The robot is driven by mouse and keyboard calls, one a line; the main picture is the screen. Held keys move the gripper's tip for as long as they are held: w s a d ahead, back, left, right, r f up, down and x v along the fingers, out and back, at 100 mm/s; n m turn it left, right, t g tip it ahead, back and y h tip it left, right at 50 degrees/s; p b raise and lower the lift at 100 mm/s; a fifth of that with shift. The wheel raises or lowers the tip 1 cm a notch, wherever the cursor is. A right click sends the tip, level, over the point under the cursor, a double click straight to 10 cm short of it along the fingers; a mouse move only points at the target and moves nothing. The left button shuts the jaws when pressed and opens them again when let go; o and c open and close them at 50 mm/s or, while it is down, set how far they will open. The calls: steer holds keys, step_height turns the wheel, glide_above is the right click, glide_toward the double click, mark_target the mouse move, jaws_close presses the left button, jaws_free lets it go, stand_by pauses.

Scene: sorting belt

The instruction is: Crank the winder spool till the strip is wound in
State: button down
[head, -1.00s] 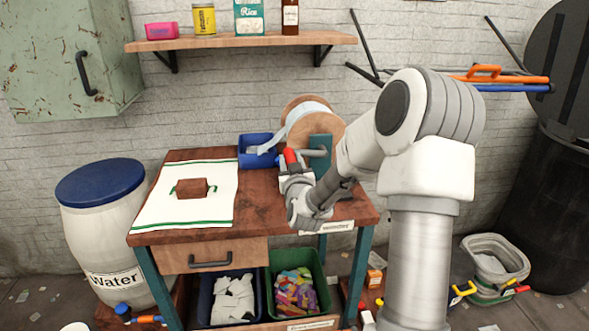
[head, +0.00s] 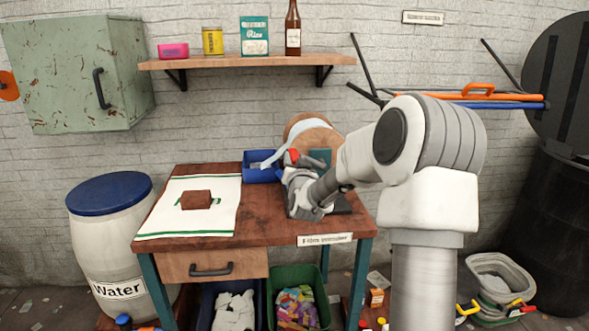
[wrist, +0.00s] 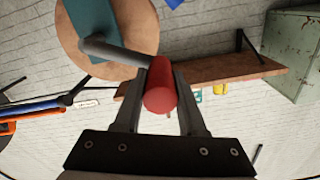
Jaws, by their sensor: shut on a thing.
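The winder spool (head: 318,138) has wooden discs and stands at the back right of the work table, partly hidden by my arm. A pale strip (head: 283,150) runs from the spool down to the left, to a blue bin (head: 259,172). The teal winder post (head: 320,157) stands in front of the spool. The crank's red handle (wrist: 160,86) sits between the two fingers of my gripper (wrist: 160,108) in the wrist view, which are shut on it. The grey crank arm (wrist: 113,51) runs from the handle toward the wooden disc (wrist: 135,25).
A white green-striped cloth (head: 165,215) with a brown block (head: 196,200) lies on the table's left. A wall shelf (head: 245,62) and green cabinet (head: 70,70) are above. A water barrel (head: 105,250) stands left; bins are below the table.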

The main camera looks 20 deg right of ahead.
steer(key=shift+s+d+r+m+b, duration=1.2)
steer(key=shift+d+r+m, duration=1.75)
steer(key=shift+d+m, duration=2.3)
steer(key=s+d+f+m+p, duration=0.2)
steer(key=d+f+m+p, duration=0.3)
steer(key=m, duration=0.8)
steer(key=shift+s+d, duration=0.35)
steer(key=shift+d, duration=0.75)
steer(key=shift+f+m, duration=0.2)
steer(key=shift+m, duration=0.15)
steer(key=c, duration=0.5)
jaws_free()
steer(key=shift+f, duration=0.15)
